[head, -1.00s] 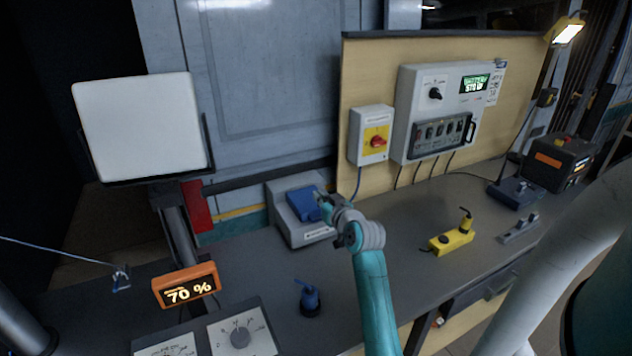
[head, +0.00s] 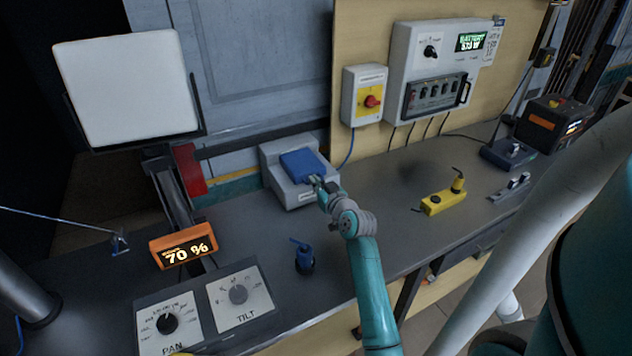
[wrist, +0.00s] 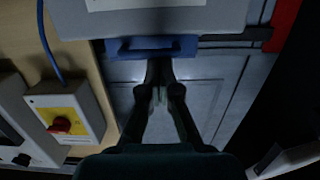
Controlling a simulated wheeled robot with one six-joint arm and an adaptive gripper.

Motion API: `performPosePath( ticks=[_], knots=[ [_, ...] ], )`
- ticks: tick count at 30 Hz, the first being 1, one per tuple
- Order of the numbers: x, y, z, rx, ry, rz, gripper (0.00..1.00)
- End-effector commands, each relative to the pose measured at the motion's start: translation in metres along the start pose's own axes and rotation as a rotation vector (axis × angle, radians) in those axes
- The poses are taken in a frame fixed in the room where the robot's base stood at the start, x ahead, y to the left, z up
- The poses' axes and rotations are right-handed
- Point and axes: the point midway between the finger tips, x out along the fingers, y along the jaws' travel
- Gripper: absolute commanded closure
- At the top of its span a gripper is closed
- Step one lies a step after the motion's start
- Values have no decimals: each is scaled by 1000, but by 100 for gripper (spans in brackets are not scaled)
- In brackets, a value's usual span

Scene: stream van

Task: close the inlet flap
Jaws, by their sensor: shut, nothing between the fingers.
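The blue inlet flap (head: 302,165) sits on the sloping front of a grey box (head: 292,199) at the back of the bench. It looks like a broad square panel in the head view; how far it stands from the box face is hard to tell. My gripper (head: 319,183) is at the flap's lower right edge, with its fingers together and nothing between them. In the wrist view, the fingertips (wrist: 159,66) are close to the blue flap's edge (wrist: 150,47). Whether they touch it I cannot tell.
A yellow switch box with a red knob (head: 366,97) is on the wooden panel right of the grey box. A blue-handled item (head: 304,257) stands on the bench left of my arm. A yellow device (head: 441,201) lies to the right. The bench between is mostly clear.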

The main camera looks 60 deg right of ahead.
Motion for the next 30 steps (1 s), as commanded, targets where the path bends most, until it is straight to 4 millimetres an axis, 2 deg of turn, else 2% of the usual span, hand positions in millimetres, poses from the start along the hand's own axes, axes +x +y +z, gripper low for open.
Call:
performPosePath(
  ticks=[1, 12, 16, 20, 30],
  knots=[
    [0, -1, 27, 5, -52, -5, 100],
    [0, -1, 27, 3, -53, -4, 100],
    [-6, 0, 26, 3, -51, -2, 100],
    [-23, 0, 23, 3, -45, -1, 100],
    [-90, 0, 6, 0, -12, 2, 100]
  ],
)
